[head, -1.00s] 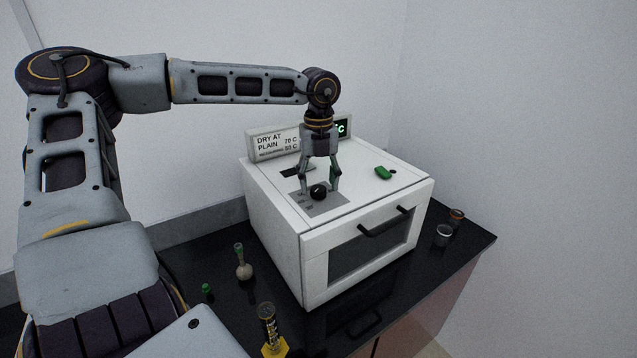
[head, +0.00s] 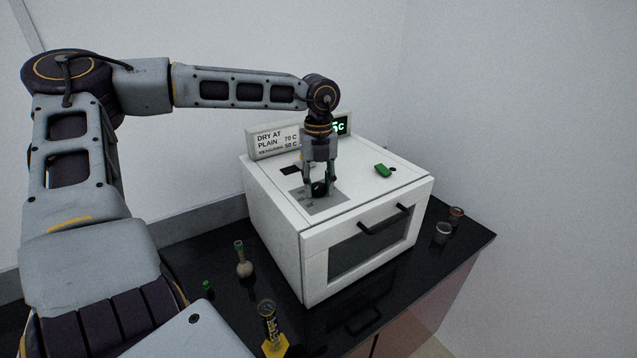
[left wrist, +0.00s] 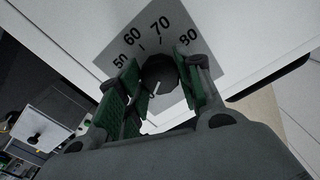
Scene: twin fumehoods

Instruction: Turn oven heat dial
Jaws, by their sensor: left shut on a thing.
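The white oven (head: 280,228) stands on the dark bench, with a grey dial plate (head: 325,203) on its top. The black heat dial (head: 319,189) sits on that plate between the fingers of my left gripper (head: 320,188), which comes down from above and is shut on it. In the left wrist view the dial (left wrist: 158,72) is between the green finger pads, with a white pointer line on it. The plate there shows 50, 60, 70 and 80 around the dial. A sign (head: 275,142) reads DRY AT PLAIN 70 C. My right gripper is not in view.
A green display (head: 341,126), partly hidden by my gripper, stands at the oven's back. A green piece (head: 383,170) lies on the oven top. A flask (head: 243,262), a cylinder with a yellow base (head: 270,335) and cups (head: 442,233) stand on the bench (head: 215,237).

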